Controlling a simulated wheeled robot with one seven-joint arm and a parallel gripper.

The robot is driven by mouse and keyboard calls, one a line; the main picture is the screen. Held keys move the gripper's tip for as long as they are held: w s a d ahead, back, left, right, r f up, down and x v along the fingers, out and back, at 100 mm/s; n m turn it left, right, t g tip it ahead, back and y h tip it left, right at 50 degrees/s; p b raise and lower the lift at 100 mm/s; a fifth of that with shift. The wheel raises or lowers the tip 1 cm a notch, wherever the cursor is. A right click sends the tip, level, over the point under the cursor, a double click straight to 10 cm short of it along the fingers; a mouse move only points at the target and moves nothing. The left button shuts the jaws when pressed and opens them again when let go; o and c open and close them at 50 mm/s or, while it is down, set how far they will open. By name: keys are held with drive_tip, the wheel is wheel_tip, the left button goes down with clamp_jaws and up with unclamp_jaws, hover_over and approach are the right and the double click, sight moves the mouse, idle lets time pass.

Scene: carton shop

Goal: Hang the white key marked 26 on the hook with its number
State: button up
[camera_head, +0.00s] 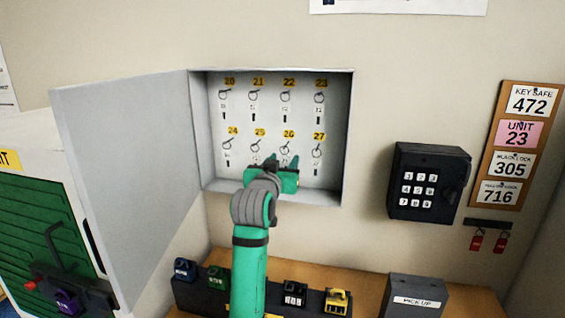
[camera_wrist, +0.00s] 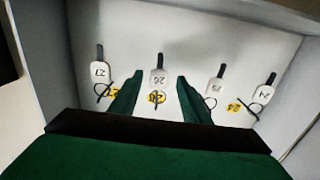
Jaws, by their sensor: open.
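The white key marked 26 (camera_wrist: 157,77) is at the yellow 26 label (camera_head: 288,133) in the lower row of the open key cabinet (camera_head: 349,130). In the wrist view, which is upside down, its tag lies beyond the label, in line with the neighbouring tags. A ring (camera_head: 284,149) shows just below the 26 label in the head view. The hook and its contact with the ring are too small to make out. My gripper (camera_head: 283,162) is open in front of this spot, its fingers apart on either side of the key.
Keys hang at the other labels, with the 25 key (camera_wrist: 217,84) and 27 key (camera_wrist: 100,73) close on each side. The cabinet door (camera_head: 130,170) stands open at left. A black keypad box (camera_head: 428,182) is on the wall at right; a wooden counter (camera_head: 368,285) lies below.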

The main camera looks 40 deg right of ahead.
drive_tip(key=v, duration=1.1)
